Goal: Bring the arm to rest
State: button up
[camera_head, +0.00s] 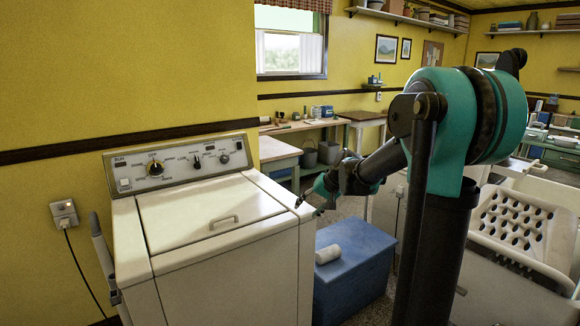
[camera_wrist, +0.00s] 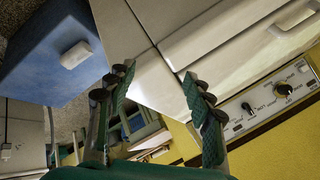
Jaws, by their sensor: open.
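My arm (camera_head: 383,158) reaches left from my column in the head view, bent down toward the washer's right edge. My gripper (camera_head: 309,206) is at the right edge of the white washer (camera_head: 230,255), near the level of its top. In the wrist view my gripper (camera_wrist: 159,74) has its two dark, green-padded fingers spread apart with nothing between them. The washer's edge and top lie beyond the fingertips. I cannot tell whether a fingertip touches the washer.
Work tables (camera_head: 320,122) line the back wall. Some floor shows between.

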jog(key=s+d+f+h, duration=0.1)
jog(key=s+d+f, duration=0.3)
jog(key=s, duration=0.6)
jog(key=s+d+f+n+h, duration=0.1)
jog(key=s+d+f, duration=0.3)
jog(key=s, duration=0.6)
jog(key=s+d+f+h, duration=0.3)
jog(key=s+f, duration=0.3)
jog(key=s, duration=0.4)
jog(key=shift+d+n+g, duration=0.3)
jog(key=shift+d, duration=0.5)
jog(key=shift+o, duration=0.3)
